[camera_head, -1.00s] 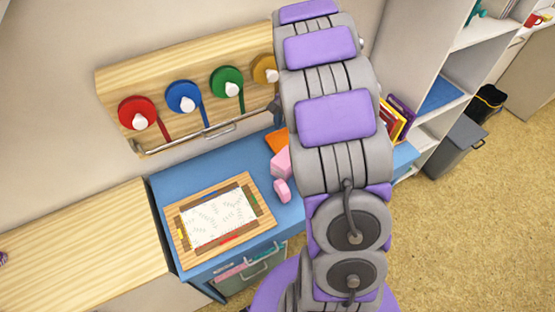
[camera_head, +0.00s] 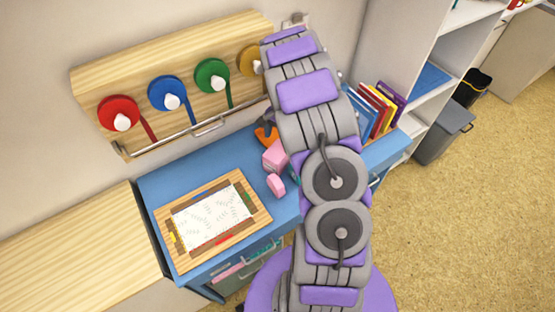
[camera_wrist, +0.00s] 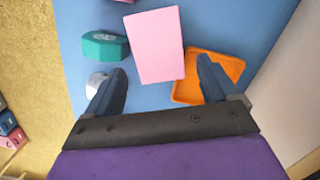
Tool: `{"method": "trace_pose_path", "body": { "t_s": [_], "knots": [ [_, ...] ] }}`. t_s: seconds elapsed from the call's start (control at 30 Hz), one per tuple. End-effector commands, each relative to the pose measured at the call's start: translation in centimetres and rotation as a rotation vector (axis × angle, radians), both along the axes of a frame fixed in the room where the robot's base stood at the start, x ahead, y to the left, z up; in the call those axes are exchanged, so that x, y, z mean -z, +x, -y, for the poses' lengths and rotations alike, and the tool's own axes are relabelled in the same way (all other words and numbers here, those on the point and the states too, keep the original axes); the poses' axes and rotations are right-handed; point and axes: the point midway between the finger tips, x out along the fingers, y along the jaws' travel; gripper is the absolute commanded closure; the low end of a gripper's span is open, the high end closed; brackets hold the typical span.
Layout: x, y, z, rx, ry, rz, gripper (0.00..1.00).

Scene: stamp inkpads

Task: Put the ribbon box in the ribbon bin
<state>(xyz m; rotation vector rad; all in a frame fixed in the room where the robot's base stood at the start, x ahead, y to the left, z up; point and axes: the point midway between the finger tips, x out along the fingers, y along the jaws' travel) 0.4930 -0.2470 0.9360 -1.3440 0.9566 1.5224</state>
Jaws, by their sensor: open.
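I cannot tell for sure which thing is the ribbon box. A pink box (camera_wrist: 155,45) and a teal faceted box with a pale emblem (camera_wrist: 105,46) lie on the blue desk. The pink box also shows in the head view (camera_head: 275,156). My gripper (camera_wrist: 164,82) is open and empty in the wrist view, its fingers apart, with the pink box ahead between them. An orange tray (camera_wrist: 188,90) lies behind the right finger. No bin is clearly marked as the ribbon bin; a grey bin (camera_head: 446,138) stands on the floor at right.
A wooden board with paper (camera_head: 212,215) lies on the desk's left. Ribbon spools, including a red one (camera_head: 117,112), hang on the wall above a rail. Books (camera_head: 378,108) stand at the desk's right, beside white shelves (camera_head: 425,75). A smaller pink piece (camera_head: 276,186) sits near the pink box.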

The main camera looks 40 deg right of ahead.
Motion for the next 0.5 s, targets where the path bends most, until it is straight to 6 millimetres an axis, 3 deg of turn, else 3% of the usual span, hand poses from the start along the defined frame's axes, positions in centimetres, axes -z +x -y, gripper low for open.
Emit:
{"method": "trace_pose_path", "body": {
  "t_s": [0.1,0.37,0.5],
  "knots": [
    [1.6,0.0,-0.1,0.000,-0.001,0.001,0.13],
    [2.8,-0.1,-0.4,0.001,0.000,0.001,0.13],
    [4.6,-0.5,-0.8,-0.001,0.000,-0.002,0.13]
  ]
}}
